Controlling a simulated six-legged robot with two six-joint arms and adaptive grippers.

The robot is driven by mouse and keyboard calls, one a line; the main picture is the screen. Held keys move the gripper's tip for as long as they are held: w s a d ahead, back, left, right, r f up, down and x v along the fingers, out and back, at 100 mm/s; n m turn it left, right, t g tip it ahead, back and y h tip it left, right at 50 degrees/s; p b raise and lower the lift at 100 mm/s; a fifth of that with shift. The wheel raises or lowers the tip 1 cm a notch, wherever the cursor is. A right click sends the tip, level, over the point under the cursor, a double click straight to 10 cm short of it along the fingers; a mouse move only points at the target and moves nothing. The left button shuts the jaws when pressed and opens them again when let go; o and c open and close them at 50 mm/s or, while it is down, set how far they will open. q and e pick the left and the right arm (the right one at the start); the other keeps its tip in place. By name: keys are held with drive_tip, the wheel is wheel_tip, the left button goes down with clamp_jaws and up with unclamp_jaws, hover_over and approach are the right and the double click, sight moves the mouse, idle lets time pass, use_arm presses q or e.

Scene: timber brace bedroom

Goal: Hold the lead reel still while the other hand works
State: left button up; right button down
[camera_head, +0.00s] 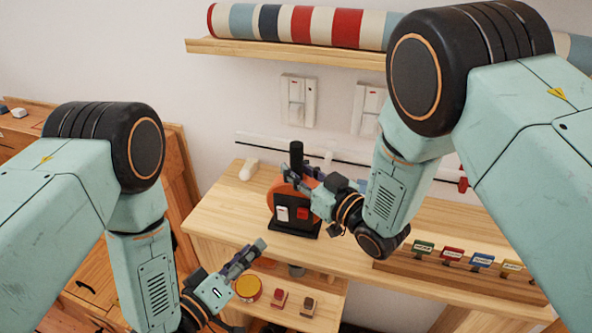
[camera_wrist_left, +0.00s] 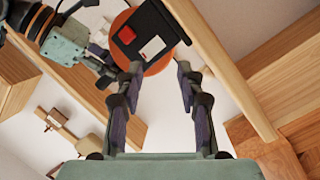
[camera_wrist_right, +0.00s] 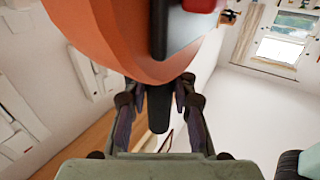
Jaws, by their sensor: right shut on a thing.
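The lead reel (camera_head: 283,190) is an orange disc on a black stand on the wooden worktop, with a white and a red block on its front. It also shows in the left wrist view (camera_wrist_left: 158,64). My right gripper (camera_head: 302,174) is shut on the reel's upright black handle (camera_head: 296,152); the right wrist view shows the handle (camera_wrist_right: 159,108) between the fingers. My left gripper (camera_head: 257,250) is in front of and below the reel, apart from it. In the left wrist view its fingers (camera_wrist_left: 160,80) are spread with nothing between them.
A rack of coloured tags (camera_head: 452,254) stands on the worktop at right. A lower shelf (camera_head: 325,312) holds a yellow-rimmed tin (camera_head: 248,289) and small red and dark blocks. Wall sockets (camera_head: 298,101) and a shelf with a striped roll (camera_head: 303,25) are behind.

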use_arm(q)
drive_tip(key=shift+c, duration=0.7)
drive_tip(key=shift+m+t, duration=0.5)
drive_tip(key=shift+m, duration=0.1)
drive_tip(key=a, duration=0.1)
drive_tip(key=w+a, duration=0.1)
drive_tip(key=a, duration=0.1)
drive_tip(key=w+a, duration=0.1)
drive_tip(key=a, duration=0.1)
drive_tip(key=shift+a, duration=0.1)
drive_tip(key=c, duration=0.6)
drive_tip(key=shift+w+a+r+m, duration=0.1)
drive_tip(key=shift+a+m, duration=0.1)
drive_tip(key=shift+m, duration=0.3)
drive_tip(key=shift+w+a+m, duration=0.1)
drive_tip(key=shift+a+m, duration=0.05)
drive_tip(key=shift+m, duration=0.35)
clamp_jaws()
drive_tip(key=shift+s+m+g+h, duration=0.65)
drive_tip(key=shift+m+g+h, duration=0.5)
drive_tip(key=shift+m, duration=4.1)
drive_tip(key=shift+s+m+g+h, duration=0.65)
drive_tip(key=shift+m+g+h, duration=0.5)
drive_tip(key=shift+m, duration=4.15)
drive_tip(key=shift+s+m+g+h, duration=0.8)
drive_tip(key=shift+m+h, duration=0.6)
drive_tip(key=shift+m, duration=3.85)
drive_tip(key=shift+w, duration=0.2)
